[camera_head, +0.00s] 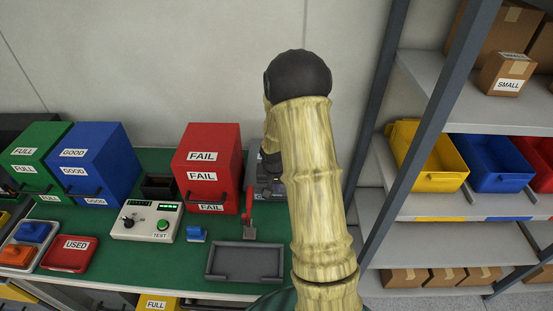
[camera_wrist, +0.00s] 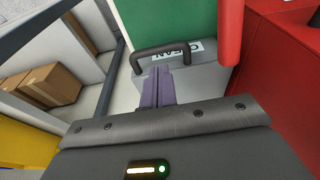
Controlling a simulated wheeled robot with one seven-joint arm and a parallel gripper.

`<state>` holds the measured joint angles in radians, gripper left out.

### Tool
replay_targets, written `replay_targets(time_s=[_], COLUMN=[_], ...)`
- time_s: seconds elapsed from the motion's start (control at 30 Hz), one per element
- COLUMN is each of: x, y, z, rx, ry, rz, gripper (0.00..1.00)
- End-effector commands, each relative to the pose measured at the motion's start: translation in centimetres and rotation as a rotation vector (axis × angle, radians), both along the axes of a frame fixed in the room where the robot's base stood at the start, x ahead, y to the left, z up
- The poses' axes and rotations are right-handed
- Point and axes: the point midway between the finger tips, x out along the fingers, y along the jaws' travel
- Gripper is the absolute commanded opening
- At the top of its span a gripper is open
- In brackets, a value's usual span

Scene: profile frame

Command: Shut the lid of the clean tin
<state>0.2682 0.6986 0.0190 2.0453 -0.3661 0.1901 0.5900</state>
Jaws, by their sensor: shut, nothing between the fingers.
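The clean tin (camera_wrist: 206,77) is a grey box with a dark bar handle (camera_wrist: 165,52) and a white CLEAN label (camera_wrist: 190,48), upside down in the wrist view. In the head view the tin (camera_head: 281,210) stands right of the red FAIL cabinet, mostly hidden behind my arm. My gripper (camera_wrist: 157,74) has its purple-grey fingers together with nothing between them. In the wrist view the fingertips appear over the tin, just below the handle. I cannot tell whether they touch it. How far the lid stands open is unclear.
The red FAIL cabinet (camera_head: 209,160) is close on the tin's left. A grey tray (camera_head: 243,263) and a red upright piece (camera_head: 250,218) are in front on the green bench (camera_head: 185,264). A shelf rack post (camera_head: 420,150) rises to the right, beside bins and cartons.

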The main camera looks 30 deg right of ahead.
Motion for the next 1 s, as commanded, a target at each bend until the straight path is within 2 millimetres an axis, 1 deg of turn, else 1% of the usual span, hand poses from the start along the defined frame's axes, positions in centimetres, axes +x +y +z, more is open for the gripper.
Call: replay_targets(time_s=[0.33,0.47,0.57,0.8,0.83,0.87,1.0], x=[0.0,0.0,0.1,0.6,0.3,0.1,-0.9], y=[0.0,0.0,-0.1,-0.3,-0.2,0.0,0.5], z=[0.1,0.7,1.6,4.8,4.7,4.9,6.5], rx=[0.000,0.000,0.001,0.001,0.000,0.000,-0.001], ry=[0.001,0.001,0.001,0.000,-0.001,-0.002,-0.003], rz=[0.000,0.000,-0.001,0.000,0.001,0.001,0.001], gripper=[0.00,0.00,0.00,0.00,0.00,0.00,0.00])
